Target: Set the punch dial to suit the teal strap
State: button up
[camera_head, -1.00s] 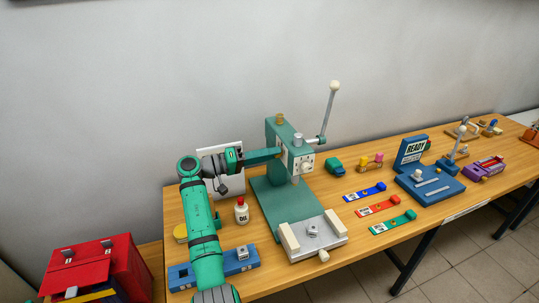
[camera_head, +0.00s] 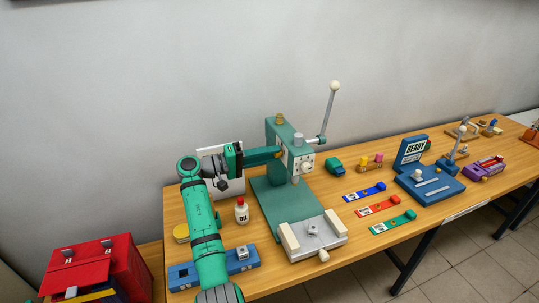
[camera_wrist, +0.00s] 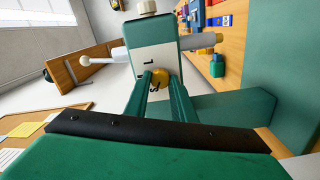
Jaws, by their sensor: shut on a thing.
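The green punch press (camera_head: 297,150) stands on the table, with a ball-topped lever at its right. A yellow-orange dial knob (camera_wrist: 159,78) sits on a white plate (camera_wrist: 150,60) on the side of the press head. Black letters, an L and what looks like an S, show beside the knob; its pointer is hidden. My gripper (camera_wrist: 160,82) has its two green fingers closed around this knob; it reaches the press head from the left in the head view (camera_head: 272,153). The teal strap (camera_head: 393,222) lies flat at the front right, with a white label too small to read.
Red (camera_head: 378,206) and blue (camera_head: 365,191) straps lie behind the teal one. An oil bottle (camera_head: 241,211) stands left of the press, beside my arm. A blue READY stand (camera_head: 412,151) is to the right. A red toolbox (camera_head: 95,268) stands at lower left.

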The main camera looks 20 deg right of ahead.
jog(key=o, duration=1.1)
jog(key=shift+c, duration=0.2)
jog(key=a, duration=1)
jog(key=shift+s+a, duration=0.2)
jog(key=shift+a, duration=0.2)
